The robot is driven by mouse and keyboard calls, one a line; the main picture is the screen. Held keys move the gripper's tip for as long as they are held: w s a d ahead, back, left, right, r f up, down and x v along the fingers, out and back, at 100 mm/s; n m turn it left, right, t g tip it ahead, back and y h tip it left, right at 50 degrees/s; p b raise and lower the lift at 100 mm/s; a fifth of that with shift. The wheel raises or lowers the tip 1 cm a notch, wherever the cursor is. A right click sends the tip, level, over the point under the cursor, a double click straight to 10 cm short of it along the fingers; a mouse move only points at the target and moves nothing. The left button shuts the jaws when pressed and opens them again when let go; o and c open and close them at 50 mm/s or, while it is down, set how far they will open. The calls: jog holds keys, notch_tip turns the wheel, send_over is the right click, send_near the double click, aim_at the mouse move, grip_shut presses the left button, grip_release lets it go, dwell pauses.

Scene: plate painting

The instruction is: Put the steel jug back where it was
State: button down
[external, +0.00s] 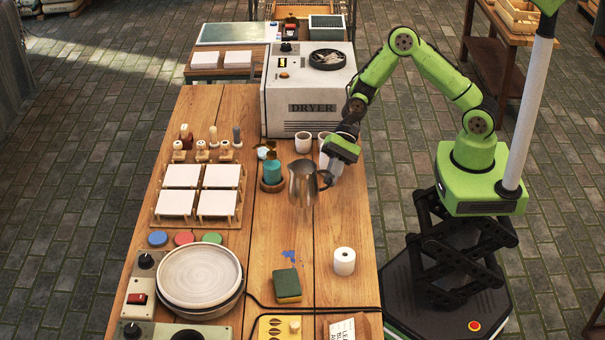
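The steel jug (302,184) is upright over the middle plank of the wooden table, right of the teal jar. Its dark handle points right, toward my gripper (331,175). My gripper reaches down from the upper right and its fingers meet the handle; they look shut on it, though the fingertips are small and partly hidden. The jug appears to be slightly above the tabletop, but the gap is hard to judge.
White cups (303,142) stand behind the jug, before the dryer (308,95). The teal jar (272,172) is close on the left. Bare wood lies between.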

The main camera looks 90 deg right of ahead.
jog(key=shift+n+g, duration=0.6)
jog(key=f+b, duration=0.1)
jog(key=f, duration=0.2)
jog(key=f+b, duration=0.1)
jog(key=f, duration=0.3)
jog(key=f+b, duration=0.1)
jog(key=f, duration=0.2)
jog(key=shift+s+a+f+b, duration=0.1)
jog(key=shift+s+f+b, duration=0.2)
jog(key=shift+s+f, duration=0.1)
jog(key=shift+f, duration=0.15)
jog(key=c, duration=1.4)
grip_release()
jog(key=shift+o, duration=0.3)
